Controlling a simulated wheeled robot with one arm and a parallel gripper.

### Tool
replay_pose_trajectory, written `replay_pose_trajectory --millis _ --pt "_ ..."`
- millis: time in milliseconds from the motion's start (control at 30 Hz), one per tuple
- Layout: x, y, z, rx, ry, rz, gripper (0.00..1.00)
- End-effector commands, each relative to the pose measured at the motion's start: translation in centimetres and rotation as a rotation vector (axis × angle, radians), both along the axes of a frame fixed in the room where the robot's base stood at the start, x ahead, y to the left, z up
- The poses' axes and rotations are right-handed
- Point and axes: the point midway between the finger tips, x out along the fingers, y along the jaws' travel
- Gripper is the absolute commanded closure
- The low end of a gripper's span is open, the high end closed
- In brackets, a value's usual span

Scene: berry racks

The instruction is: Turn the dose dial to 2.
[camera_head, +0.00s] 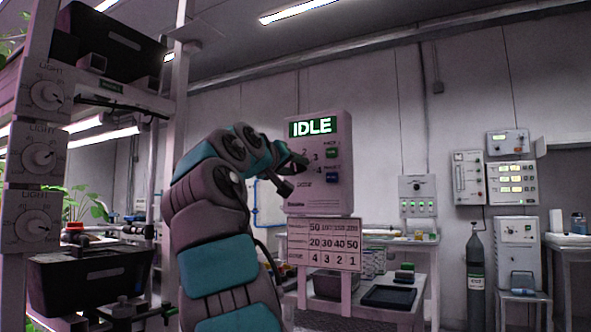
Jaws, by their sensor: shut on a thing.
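The dosing panel (335,190) is a pale upright box with a green display (313,126) reading IDLE. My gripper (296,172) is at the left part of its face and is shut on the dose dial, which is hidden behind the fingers. The numbers 2, 3 and 4 show in an arc beside the gripper. Where the dial's pointer stands cannot be seen. A green button (331,153) and a blue button (331,177) sit right of the numbers.
A printed number chart (324,244) hangs below the panel. Light dials (40,158) are on the rack post at left, with black trays on the rack. A bench (400,312) with a dark tray (389,297) stands behind. A gas cylinder (476,280) stands at right.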

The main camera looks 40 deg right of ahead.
Motion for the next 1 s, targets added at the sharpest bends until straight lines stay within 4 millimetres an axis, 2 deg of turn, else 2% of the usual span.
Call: replay_pose_trajectory --millis 333,867,900,1000 --pt "0.08 0.18 0.00 0.054 -0.129 0.004 1.00" --pt "0.03 0.13 -0.03 0.063 -0.150 0.002 1.00" --pt "0.03 0.12 -0.03 0.063 -0.150 0.002 0.61" --pt "0.04 0.08 -0.05 0.063 -0.150 0.002 0.50"
